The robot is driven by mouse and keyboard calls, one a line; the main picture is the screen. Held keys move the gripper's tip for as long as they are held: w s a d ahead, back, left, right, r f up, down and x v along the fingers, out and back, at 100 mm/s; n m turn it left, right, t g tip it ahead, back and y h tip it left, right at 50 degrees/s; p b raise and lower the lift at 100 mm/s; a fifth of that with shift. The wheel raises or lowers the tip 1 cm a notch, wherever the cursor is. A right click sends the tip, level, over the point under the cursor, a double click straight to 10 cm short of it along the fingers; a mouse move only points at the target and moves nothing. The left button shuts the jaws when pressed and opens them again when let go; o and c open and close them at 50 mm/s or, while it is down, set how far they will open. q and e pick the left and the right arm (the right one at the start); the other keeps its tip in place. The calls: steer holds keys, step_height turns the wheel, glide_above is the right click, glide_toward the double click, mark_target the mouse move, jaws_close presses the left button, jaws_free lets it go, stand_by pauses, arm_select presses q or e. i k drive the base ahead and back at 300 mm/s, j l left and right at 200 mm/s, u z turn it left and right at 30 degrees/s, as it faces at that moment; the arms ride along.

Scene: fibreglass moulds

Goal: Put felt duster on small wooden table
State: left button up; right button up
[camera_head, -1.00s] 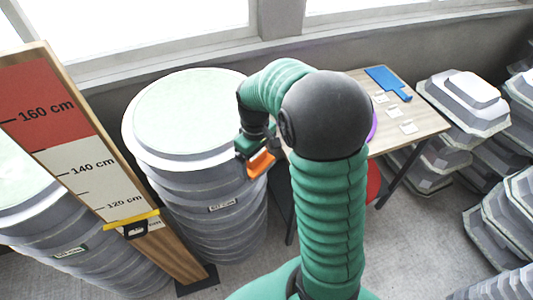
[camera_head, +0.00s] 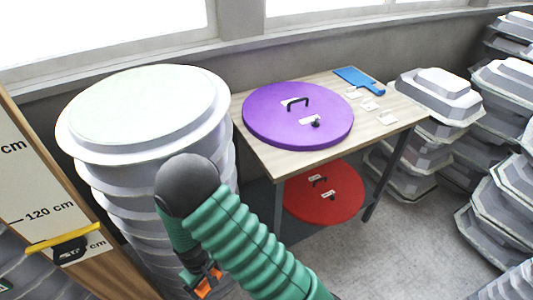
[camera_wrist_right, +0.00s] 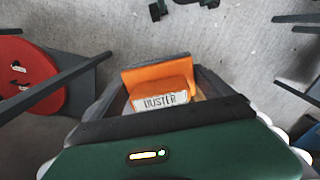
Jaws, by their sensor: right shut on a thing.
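My right gripper (camera_head: 200,277) is low at the bottom of the head view, in front of the tall round grey stack and left of the small wooden table. It is shut on the orange felt duster (camera_head: 207,288), mostly hidden by my green arm. In the right wrist view the duster (camera_wrist_right: 158,80) sits between the dark fingers, with a white label reading "DUSTER". The small wooden table (camera_head: 405,118) stands right of centre, its top higher in the picture than the gripper. My left gripper is not in view.
A purple disc (camera_head: 262,112) with a black handle covers the table's left part. A blue flat tool (camera_head: 360,80) and several white cards lie on its right. A red disc (camera_head: 335,205) is underneath. Round moulds (camera_head: 145,110) stand left; angular mould stacks (camera_head: 435,92) stand right.

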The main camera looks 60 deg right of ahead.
mark_target(403, 108)
steer(key=k+l+z, duration=0.35)
steer(key=l, duration=1)
steer(key=l+z, duration=0.35)
steer(key=l, duration=0.95)
